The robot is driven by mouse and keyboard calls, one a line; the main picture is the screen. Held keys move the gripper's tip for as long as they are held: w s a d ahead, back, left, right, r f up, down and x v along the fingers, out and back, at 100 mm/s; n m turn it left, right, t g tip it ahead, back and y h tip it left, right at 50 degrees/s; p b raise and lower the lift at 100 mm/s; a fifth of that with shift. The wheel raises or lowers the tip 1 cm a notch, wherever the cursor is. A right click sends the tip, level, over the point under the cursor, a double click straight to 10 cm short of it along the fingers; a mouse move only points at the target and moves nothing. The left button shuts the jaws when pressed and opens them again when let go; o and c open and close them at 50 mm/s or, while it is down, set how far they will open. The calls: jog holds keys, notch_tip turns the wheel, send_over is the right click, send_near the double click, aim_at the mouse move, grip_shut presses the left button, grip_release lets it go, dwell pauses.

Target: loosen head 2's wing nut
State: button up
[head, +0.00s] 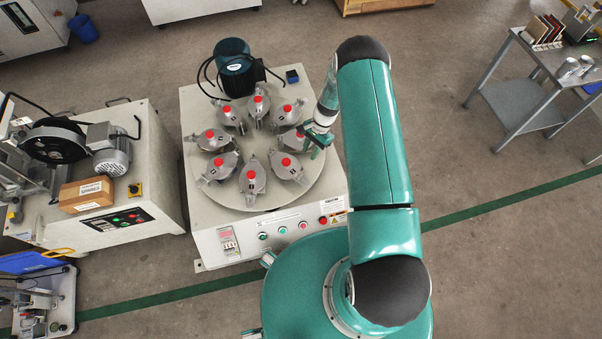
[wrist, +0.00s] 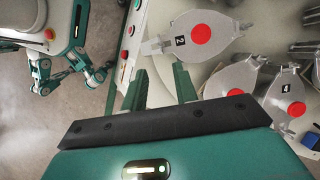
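Head 2 (wrist: 197,37), a grey casting with a red round cap and a "2" label, lies at the top middle of the wrist view. A small pale piece (wrist: 153,46) sticks out at its left end; I cannot tell for sure whether it is the wing nut. My gripper (wrist: 160,70) is open and empty, its two dark green fingers apart, pointing towards the left end of head 2 without visible contact. In the head view, my gripper (head: 318,138) is over the right side of the round table (head: 222,196). The head labels are too small to read there.
Several similar heads ring the table, with a dark motor (head: 235,68) and cables behind. A control panel (head: 275,232) with buttons is at the machine's front. A neighbouring machine (head: 125,215) stands left; open floor lies right.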

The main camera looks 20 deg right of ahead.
aim_at(300, 176)
jog(key=x, duration=1.2)
jog(key=shift+s+a+f, duration=0.1)
jog(key=shift+s+f, duration=0.05)
jog(key=shift+f, duration=0.2)
jog(key=shift+c, duration=0.4)
grip_shut()
